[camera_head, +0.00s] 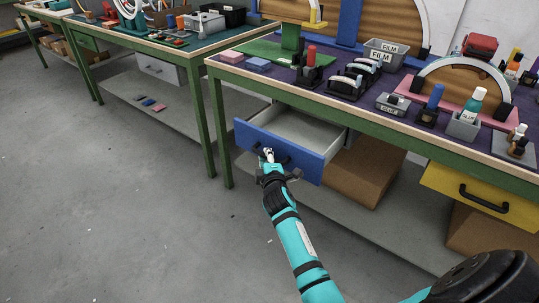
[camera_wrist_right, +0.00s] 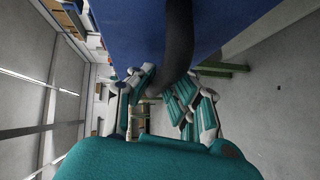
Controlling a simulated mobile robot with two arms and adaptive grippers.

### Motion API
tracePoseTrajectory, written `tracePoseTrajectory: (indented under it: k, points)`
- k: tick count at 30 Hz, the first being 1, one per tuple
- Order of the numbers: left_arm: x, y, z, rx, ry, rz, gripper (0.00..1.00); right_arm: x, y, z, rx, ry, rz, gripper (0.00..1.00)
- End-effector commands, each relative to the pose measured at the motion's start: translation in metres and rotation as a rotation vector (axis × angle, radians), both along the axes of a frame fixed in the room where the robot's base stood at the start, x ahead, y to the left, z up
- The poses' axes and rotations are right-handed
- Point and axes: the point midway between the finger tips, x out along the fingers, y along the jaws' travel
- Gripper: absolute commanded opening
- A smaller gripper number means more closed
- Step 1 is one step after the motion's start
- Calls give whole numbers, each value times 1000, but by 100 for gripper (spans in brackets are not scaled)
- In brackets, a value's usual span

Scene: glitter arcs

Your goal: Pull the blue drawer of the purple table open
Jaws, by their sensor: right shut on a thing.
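The blue drawer (camera_head: 300,158) under the purple table (camera_head: 318,88) stands open, and its grey inside shows empty in the part I can see. My right gripper (camera_head: 270,157) is at the drawer's front, shut on its dark handle. In the right wrist view the black handle (camera_wrist_right: 178,45) runs down from the blue drawer front (camera_wrist_right: 120,22) between the fingers of my right gripper (camera_wrist_right: 168,100). In the head view the gripper hides part of the handle. My left gripper is not in view.
A yellow drawer (camera_head: 470,190) with a black handle is shut at the right of the same table. Cardboard boxes (camera_head: 362,172) stand on the lower shelf behind the blue drawer. Tape dispensers, glue and film bins crowd the tabletop. The floor (camera_head: 120,220) at left is clear.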

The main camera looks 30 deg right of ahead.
Motion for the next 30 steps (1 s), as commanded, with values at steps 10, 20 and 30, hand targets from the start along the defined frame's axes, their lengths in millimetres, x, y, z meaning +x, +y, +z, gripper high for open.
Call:
tracePoseTrajectory:
  k: [10, 20, 30]
  points:
    - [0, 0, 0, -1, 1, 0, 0, 1, 0, 2, 1, -5, 1, 35]
    - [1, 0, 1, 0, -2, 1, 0, -2, 1, 1, 1, -1, 1, 38]
    - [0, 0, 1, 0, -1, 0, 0, -56, 23, 8, 1, -1, 2, 38]
